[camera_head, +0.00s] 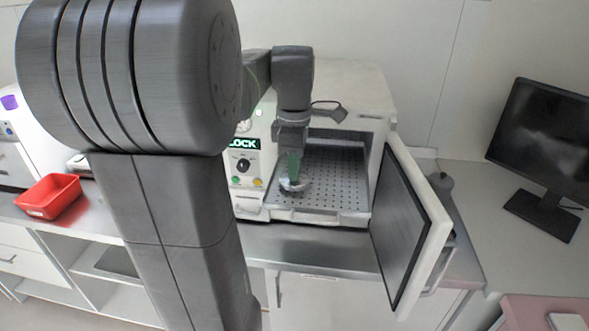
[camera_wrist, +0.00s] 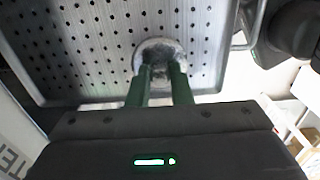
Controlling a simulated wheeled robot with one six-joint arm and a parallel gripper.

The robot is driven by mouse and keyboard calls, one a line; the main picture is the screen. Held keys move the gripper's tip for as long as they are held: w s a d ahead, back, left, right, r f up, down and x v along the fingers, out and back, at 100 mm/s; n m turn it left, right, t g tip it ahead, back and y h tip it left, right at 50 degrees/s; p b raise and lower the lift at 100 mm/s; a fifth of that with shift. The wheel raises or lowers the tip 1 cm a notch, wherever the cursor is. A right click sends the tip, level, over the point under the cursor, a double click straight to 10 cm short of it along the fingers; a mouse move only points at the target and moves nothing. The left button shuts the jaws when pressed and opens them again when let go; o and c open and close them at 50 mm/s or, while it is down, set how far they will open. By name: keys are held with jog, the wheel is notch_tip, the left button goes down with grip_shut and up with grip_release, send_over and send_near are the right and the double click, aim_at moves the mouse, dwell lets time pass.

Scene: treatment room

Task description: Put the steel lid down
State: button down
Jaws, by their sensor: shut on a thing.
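The steel lid (camera_head: 290,188) is a small, round, shiny piece at the tips of my gripper (camera_head: 294,178). In the wrist view the lid (camera_wrist: 158,50) shows just beyond the two green fingers of my gripper (camera_wrist: 161,72), which are shut on it. The lid is over the front left part of a perforated steel tray (camera_head: 335,180) inside an open white cabinet. The tray (camera_wrist: 90,40) fills much of the wrist view behind the lid. I cannot tell whether the lid touches the tray.
The white cabinet (camera_head: 350,85) has its door (camera_head: 412,230) swung open to the right. A control panel (camera_head: 245,165) is left of the opening. A red bin (camera_head: 50,196) stands on the counter at left, a monitor (camera_head: 545,135) at right. Much of the tray is bare.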

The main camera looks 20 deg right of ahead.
jog(key=shift+f, duration=0.75)
jog(key=shift+f, duration=0.25)
jog(key=c, duration=1.3)
grip_release()
jog(key=shift+r, duration=0.1)
notch_tip(320, 180, up, 12)
jog(key=shift+w+r, duration=0.15)
jog(key=shift+d, duration=0.1)
notch_tip(320, 180, down, 12)
jog(key=shift+r, duration=1.5)
